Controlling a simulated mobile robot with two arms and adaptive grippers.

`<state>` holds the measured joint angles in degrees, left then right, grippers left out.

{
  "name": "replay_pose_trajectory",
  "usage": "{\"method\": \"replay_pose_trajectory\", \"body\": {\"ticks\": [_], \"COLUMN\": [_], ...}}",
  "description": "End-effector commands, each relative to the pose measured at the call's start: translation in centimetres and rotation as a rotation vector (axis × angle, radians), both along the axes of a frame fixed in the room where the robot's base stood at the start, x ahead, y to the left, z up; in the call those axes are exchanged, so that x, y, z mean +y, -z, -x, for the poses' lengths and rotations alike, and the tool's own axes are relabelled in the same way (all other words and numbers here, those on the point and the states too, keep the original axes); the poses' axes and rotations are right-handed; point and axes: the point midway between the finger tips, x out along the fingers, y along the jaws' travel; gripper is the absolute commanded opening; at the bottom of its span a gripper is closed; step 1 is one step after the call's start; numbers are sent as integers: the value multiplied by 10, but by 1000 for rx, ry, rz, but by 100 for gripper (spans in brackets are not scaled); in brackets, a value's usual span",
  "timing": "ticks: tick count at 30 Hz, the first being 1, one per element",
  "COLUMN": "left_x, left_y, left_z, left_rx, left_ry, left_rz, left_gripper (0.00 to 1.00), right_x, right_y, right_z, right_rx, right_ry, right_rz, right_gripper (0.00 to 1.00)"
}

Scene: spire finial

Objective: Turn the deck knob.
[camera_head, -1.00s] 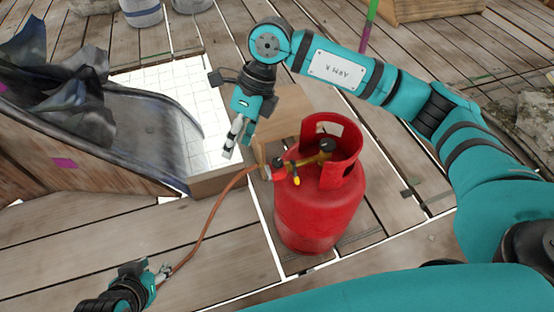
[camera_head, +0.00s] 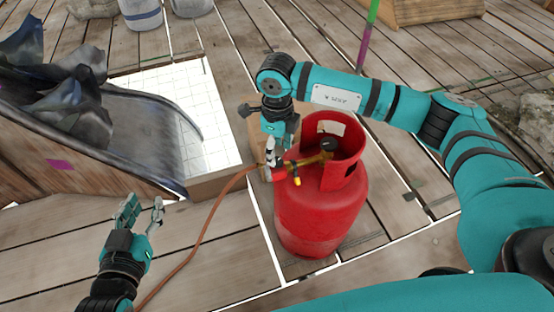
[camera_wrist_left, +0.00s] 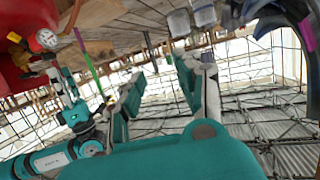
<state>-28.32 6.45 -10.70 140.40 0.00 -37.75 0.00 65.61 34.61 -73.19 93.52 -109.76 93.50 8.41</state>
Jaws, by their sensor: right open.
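A red gas cylinder (camera_head: 318,215) stands on the planks in the head view. A brass valve with a black knob (camera_head: 329,145) sits inside its collar. A red fitting (camera_head: 279,174) with a yellow part joins the valve to an orange hose (camera_head: 205,226). My right gripper (camera_head: 270,155) is open, pointing down close to the fitting; whether it touches is unclear. My left gripper (camera_head: 146,203) is open and empty, left of the hose. In the left wrist view its fingers are spread; the cylinder (camera_wrist_left: 22,72) and a round gauge (camera_wrist_left: 46,39) show at upper left.
A wooden block (camera_head: 258,128) is behind my right gripper. A dark curved slide-like piece (camera_head: 110,115) with a wooden side and a bright tiled opening (camera_head: 207,120) lie left. A green and purple pole (camera_head: 368,30) stands behind. Planks around the cylinder are mostly clear.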

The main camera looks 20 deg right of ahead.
Motion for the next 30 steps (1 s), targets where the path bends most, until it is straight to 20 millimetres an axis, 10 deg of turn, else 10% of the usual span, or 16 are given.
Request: {"method": "replay_pose_trajectory", "body": {"ticks": [19, 30], "left_x": [-9, -9], "left_y": [-39, -38], "left_z": [-11, -11], "left_rx": [-217, -216], "left_ry": [15, 15], "left_rz": [55, 55], "left_gripper": [35, 35], "right_x": [1, 1], "right_y": [38, 38], "right_z": [0, 0], "right_rx": [-1, 0], "right_ry": [0, 0], "right_rz": [-1, -1], "right_gripper": [52, 5]}}
